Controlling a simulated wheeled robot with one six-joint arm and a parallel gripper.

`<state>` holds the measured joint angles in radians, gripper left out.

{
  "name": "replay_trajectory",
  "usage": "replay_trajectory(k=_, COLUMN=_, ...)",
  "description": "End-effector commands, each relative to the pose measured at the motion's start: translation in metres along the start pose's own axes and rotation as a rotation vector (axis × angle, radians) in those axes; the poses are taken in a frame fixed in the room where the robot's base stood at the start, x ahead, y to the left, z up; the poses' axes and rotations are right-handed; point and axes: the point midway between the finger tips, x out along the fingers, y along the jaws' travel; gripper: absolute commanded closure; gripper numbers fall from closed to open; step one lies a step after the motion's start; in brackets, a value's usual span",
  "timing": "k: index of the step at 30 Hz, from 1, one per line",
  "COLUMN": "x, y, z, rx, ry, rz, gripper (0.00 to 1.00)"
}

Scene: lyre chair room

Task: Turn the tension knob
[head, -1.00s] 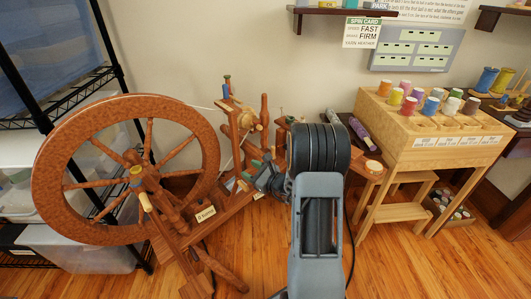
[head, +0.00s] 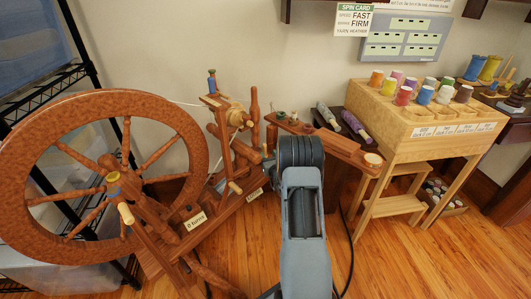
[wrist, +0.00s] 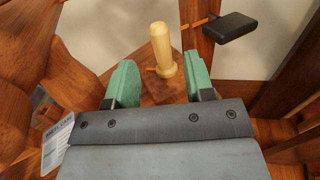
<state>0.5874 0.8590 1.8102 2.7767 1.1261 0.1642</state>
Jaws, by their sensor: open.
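The spinning wheel (head: 203,145) stands at left in the head view, with its large brown drive wheel beside a wooden frame. A pale, rounded wooden knob (wrist: 162,50) stands up from a brown wooden part in the wrist view. It looks like the pale peg (head: 235,187) low on the frame in the head view. My gripper (wrist: 157,84) is open, its green fingertips to the left and right of the knob's lower part. I see a gap on each side; whether the knob is between the pads or beyond them is unclear. My arm hides the gripper in the head view.
A spin card (head: 353,19) on the wall reads speed FAST, brake FIRM, yarn HEATHER. A wooden stand (head: 425,115) with several coloured spools is at right. A dark block (wrist: 229,27) on an orange rod lies beyond the right fingertip. Wire shelving borders the left.

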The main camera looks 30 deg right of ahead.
Motion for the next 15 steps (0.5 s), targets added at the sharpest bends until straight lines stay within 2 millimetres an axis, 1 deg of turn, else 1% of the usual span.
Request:
replay_trajectory(k=1, x=0.009, y=0.0, z=-0.003, rx=-0.001, ry=-0.003, rz=0.001, gripper=0.52)
replay_trajectory(k=6, x=0.032, y=-0.002, z=-0.002, rx=-0.001, ry=-0.002, rz=-0.001, gripper=0.52)
replay_trajectory(k=10, x=0.043, y=-0.002, z=-0.001, rx=-0.001, ry=0.0, rz=-0.002, gripper=0.52)
replay_trajectory(k=15, x=0.05, y=-0.003, z=-0.001, rx=-0.001, ry=0.0, rz=-0.003, gripper=0.52)
